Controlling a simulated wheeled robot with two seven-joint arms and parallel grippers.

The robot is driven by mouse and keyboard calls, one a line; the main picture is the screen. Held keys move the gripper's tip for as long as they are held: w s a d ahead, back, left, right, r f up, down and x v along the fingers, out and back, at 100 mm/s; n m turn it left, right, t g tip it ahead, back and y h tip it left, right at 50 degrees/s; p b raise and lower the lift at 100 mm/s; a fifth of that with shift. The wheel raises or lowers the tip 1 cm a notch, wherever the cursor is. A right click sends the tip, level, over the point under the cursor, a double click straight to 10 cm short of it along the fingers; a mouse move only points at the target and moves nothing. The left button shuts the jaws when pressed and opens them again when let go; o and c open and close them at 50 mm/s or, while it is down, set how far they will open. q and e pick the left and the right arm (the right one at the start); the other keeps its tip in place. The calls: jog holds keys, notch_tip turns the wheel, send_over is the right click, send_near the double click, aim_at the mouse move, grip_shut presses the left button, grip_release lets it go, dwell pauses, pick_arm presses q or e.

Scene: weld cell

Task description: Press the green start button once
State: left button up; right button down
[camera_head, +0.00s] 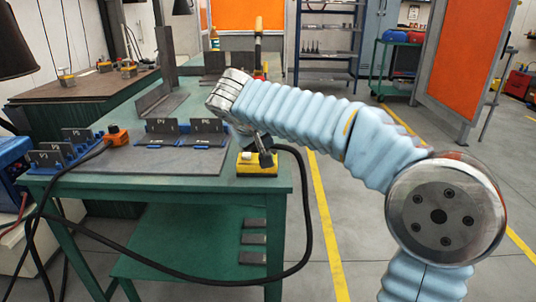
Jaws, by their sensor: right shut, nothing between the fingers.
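A yellow control box (258,169) with a black cable stands at the right end of the green table's near edge. No green button can be made out on it; the gripper covers part of its top. My right arm, in a light blue sleeve, reaches in from the right. My right gripper (265,158) points down, shut and empty, with its dark fingertips at the top of the yellow box. I cannot tell whether they touch it. My left gripper is not in view.
The green table (262,192) holds dark metal plates in blue holders (182,140), an orange clamp (116,136) and angle pieces (162,100). The black cable (308,215) loops off the table's right side. A shelf rack (327,45) and orange screen (466,50) stand behind. Open floor lies right of the table.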

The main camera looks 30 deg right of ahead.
jog(key=shift+f, duration=0.1)
dwell(0.7)
jog(key=shift+f+b, duration=0.35)
jog(key=shift+b, duration=0.1)
jog(key=shift+f+b, duration=0.45)
dwell(0.6)
jog(key=shift+r, duration=0.1)
jog(key=shift+r+p, duration=0.65)
jog(key=shift+r, duration=0.1)
notch_tip(320, 180, up, 5)
jog(key=p, duration=0.4)
jog(key=shift+r, duration=0.1)
dwell(0.9)
